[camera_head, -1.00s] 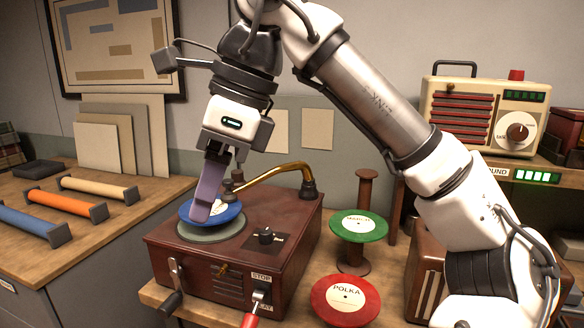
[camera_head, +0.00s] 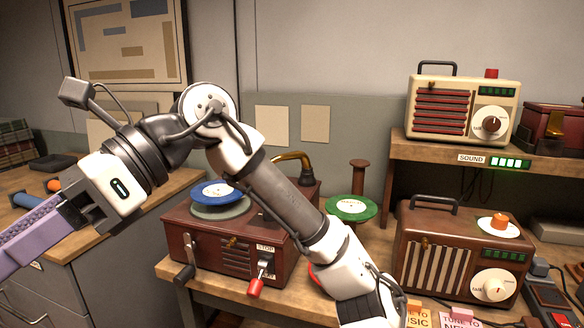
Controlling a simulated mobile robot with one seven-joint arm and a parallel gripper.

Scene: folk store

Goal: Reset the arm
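My gripper (camera_head: 28,238) is at the left edge of the head view, raised in front of the left counter and pointing down-left. Its purple fingers run to the picture edge. One finger hides the other, so I cannot tell whether they are open or shut, and I see nothing held. My arm bends at a high elbow and crosses in front of the record player. The record player (camera_head: 236,247) is a dark red box with a blue record (camera_head: 217,193) on its turntable. My gripper is well apart from it.
A green record (camera_head: 350,208) sits on a spool stand behind my forearm. A brown radio (camera_head: 455,255) stands at the right, with a cream radio (camera_head: 463,108) on the shelf above. A red-handled lever (camera_head: 256,287) is on the player's front. The left counter (camera_head: 190,185) is close behind my gripper.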

